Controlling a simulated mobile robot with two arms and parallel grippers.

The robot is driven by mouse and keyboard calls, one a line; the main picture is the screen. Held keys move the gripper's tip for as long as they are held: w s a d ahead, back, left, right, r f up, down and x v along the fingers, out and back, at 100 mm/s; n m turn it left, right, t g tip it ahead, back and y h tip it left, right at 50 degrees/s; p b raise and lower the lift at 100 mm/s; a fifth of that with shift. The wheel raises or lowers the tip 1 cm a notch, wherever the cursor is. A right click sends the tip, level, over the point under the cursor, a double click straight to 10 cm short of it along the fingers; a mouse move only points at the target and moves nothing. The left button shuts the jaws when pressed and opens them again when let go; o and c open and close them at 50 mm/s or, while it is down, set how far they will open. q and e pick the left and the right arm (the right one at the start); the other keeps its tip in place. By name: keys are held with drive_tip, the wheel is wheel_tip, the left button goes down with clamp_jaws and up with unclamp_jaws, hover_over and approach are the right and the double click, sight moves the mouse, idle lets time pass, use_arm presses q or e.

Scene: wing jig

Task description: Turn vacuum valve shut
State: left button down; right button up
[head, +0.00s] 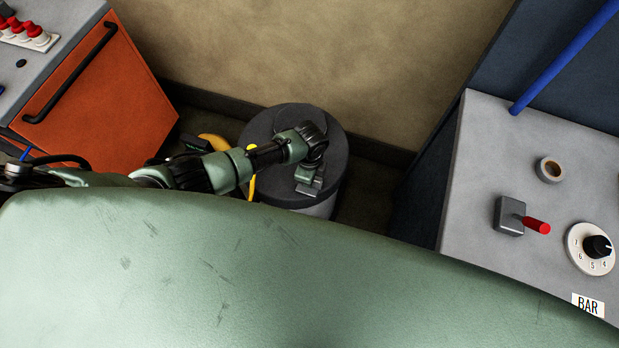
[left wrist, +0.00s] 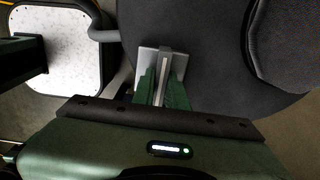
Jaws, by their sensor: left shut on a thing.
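A grey square block with a red lever (head: 536,225), which looks like the valve, sits on the light grey panel (head: 470,160) at the right of the head view. The lever points right and slightly down. My left gripper (head: 311,187) is far to its left, over the dark round drum-like object (head: 268,128). In the left wrist view, the left gripper (left wrist: 162,62) is shut on a narrow grey bar (left wrist: 164,68) against the dark round top. My right gripper is in neither view.
A dial (head: 590,246), a round port (head: 549,169), a BAR label (head: 588,304) and a blue pipe (head: 565,58) are on or near the panel. An orange cabinet (head: 105,100) stands left. A white speckled tray-like surface (left wrist: 68,50) shows in the left wrist view.

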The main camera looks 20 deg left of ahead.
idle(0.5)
use_arm(q)
drive_tip(key=c, duration=1.4)
unclamp_jaws()
drive_tip(key=shift+c, duration=0.2)
wheel_tip(320, 180, up, 8)
drive_tip(key=shift+f, duration=0.1)
